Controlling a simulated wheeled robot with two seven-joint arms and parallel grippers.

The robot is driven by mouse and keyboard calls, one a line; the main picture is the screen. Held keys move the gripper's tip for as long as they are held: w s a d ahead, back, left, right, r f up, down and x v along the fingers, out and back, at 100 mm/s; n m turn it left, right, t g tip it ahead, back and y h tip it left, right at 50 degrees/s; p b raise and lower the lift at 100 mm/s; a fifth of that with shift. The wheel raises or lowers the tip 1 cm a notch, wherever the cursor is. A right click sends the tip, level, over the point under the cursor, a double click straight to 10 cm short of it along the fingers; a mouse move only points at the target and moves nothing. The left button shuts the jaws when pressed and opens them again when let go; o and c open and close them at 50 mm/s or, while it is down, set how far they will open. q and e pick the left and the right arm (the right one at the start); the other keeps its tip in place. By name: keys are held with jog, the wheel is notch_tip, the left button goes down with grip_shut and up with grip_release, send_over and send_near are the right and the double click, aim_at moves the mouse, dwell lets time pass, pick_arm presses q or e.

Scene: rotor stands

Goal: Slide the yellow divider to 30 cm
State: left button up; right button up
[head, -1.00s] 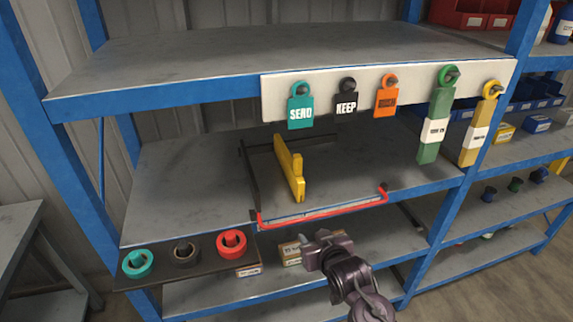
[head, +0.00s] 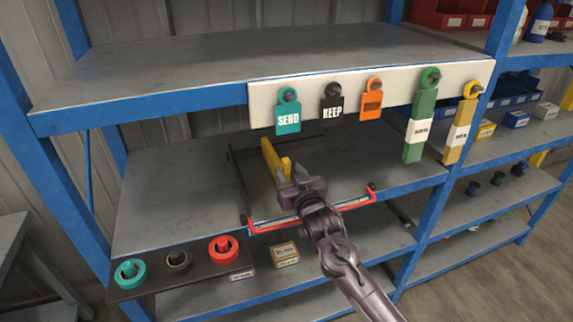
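The yellow divider (head: 268,158) stands upright on the middle shelf, inside a dark frame (head: 238,185) with a red front rail (head: 352,204). My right gripper (head: 289,172) reaches over the red rail from the front. Its fingertips are at the divider's near end, which they partly hide. I cannot tell whether the fingers have closed on it or touch it. Any scale marks along the rail are too small to read. My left gripper is not in view.
A white board (head: 305,90) on the upper shelf edge carries hanging tags, including a teal SEND tag (head: 288,113), a green bar (head: 420,120) and a yellow bar (head: 461,130). A dark tray (head: 202,267) with rings sits lower left. The shelf left of the frame is clear.

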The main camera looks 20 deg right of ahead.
aim_at(288, 170)
jog(key=shift+w+a, duration=0.1)
jog(key=shift+w, duration=1.4)
jog(key=shift+c, duration=0.3)
grip_shut()
